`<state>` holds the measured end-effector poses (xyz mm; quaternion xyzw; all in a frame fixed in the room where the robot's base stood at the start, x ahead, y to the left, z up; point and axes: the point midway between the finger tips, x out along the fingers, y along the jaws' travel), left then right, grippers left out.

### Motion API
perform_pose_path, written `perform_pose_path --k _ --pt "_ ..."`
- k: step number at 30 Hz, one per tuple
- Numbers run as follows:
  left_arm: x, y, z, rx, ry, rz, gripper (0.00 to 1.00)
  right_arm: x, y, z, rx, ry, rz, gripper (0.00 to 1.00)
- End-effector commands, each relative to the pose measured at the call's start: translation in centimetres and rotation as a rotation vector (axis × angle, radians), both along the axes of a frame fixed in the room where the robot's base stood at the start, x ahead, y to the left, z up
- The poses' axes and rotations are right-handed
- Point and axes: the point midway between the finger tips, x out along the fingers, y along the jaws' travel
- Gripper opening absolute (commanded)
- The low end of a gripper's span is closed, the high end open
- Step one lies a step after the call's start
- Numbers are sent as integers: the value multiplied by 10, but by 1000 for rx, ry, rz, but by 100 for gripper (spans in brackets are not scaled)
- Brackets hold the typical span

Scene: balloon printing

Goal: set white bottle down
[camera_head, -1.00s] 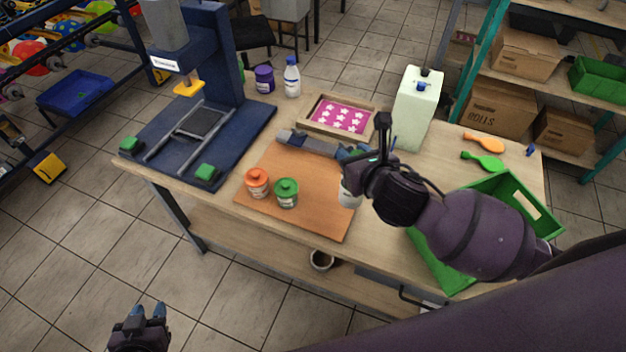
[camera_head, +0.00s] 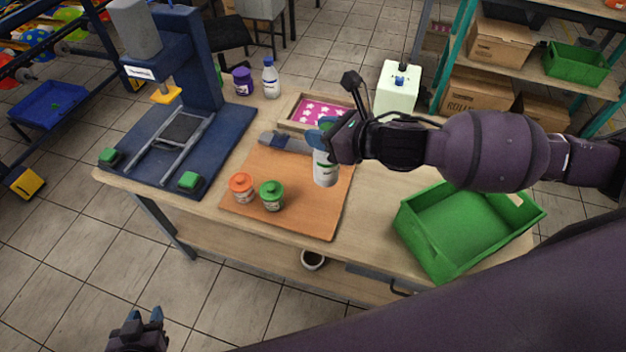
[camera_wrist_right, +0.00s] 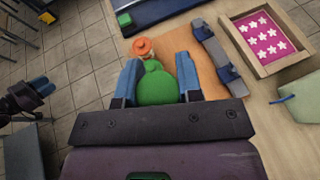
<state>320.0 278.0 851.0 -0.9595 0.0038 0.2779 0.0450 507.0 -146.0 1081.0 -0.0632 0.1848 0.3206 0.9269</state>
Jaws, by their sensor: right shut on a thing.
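My right gripper (camera_head: 325,140) is shut on the white bottle (camera_head: 326,170), which hangs nearly upright over the right part of the brown board (camera_head: 300,215). I cannot tell whether its base touches the board. In the right wrist view a green top (camera_wrist_right: 157,88) sits between the two blue fingers of my right gripper (camera_wrist_right: 158,75). An orange-lidded jar (camera_head: 241,187) and a green-lidded jar (camera_head: 272,195) stand on the board, left of the bottle. My left gripper (camera_head: 143,318) is open and empty, low at the left, off the table.
A blue press (camera_head: 185,130) stands at the table's left. A purple jar (camera_head: 242,81) and a blue-capped bottle (camera_head: 271,78) stand behind. A tray with a pink star screen (camera_head: 318,110) lies behind the board. A green crate (camera_head: 440,250) and a pale canister (camera_head: 397,95) stand to the right.

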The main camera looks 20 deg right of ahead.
Motion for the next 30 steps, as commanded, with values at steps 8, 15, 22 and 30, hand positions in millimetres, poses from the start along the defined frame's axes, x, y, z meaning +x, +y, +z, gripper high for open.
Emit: perform_pose_path --k 8,15,22,30 --pt "1 0 -1 0 -4 0 36 0 1 -62 3 4 -3 0" --pt "2 0 -1 0 -7 -1 36 0 0 -102 2 1 -3 0" --pt "3 0 -2 0 -7 -1 36 0 0 -117 1 0 -3 0" --pt "3 -1 -3 0 -8 -2 36 0 0 -151 1 0 -3 0"
